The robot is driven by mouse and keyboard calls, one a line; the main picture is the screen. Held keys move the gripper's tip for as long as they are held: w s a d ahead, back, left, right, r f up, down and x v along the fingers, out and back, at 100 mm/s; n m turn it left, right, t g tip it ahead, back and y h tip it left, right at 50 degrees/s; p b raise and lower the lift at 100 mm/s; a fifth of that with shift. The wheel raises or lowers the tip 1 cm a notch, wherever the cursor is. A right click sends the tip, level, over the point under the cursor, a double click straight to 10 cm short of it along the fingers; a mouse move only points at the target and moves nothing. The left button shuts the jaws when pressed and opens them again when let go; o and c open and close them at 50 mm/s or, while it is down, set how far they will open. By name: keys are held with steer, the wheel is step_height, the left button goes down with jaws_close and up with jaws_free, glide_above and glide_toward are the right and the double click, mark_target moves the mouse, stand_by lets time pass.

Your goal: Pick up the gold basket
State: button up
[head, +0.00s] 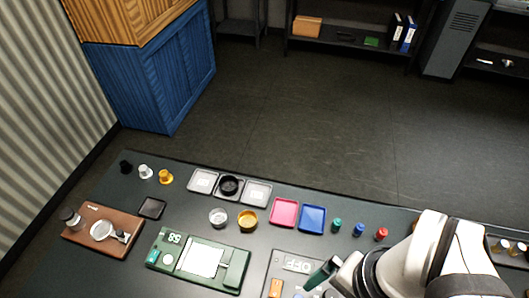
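The gold basket (248,220) appears to be the round, open-topped gold cup on the dark table, just right of a similar silver cup (218,217). It stands upright with its opening upward, apart from the silver one. My white arm enters at the lower right. A dark, greenish piece at its end, seemingly my gripper (322,273), points down and left over a grey panel, right of and nearer than the gold basket. Its fingers are not clear enough to tell open from shut. Nothing touches the gold basket.
Three square trays (203,181), one bearing a black ring (229,186), lie behind the cups. Pink (284,212) and blue (312,218) trays are to the right. A green device (198,261) and brown board (103,230) are left. A small gold-topped piece (165,176) stands at the back left.

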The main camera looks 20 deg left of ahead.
stand_by(0.4)
steer(key=n+h, duration=0.2)
steer(key=n, duration=2.4)
glide_above(248, 222)
step_height(248, 222, down, 5)
step_height(248, 222, down, 16)
steer(key=shift+s+r, duration=0.1)
steer(key=shift+r, duration=0.1)
steer(key=c, duration=1.5)
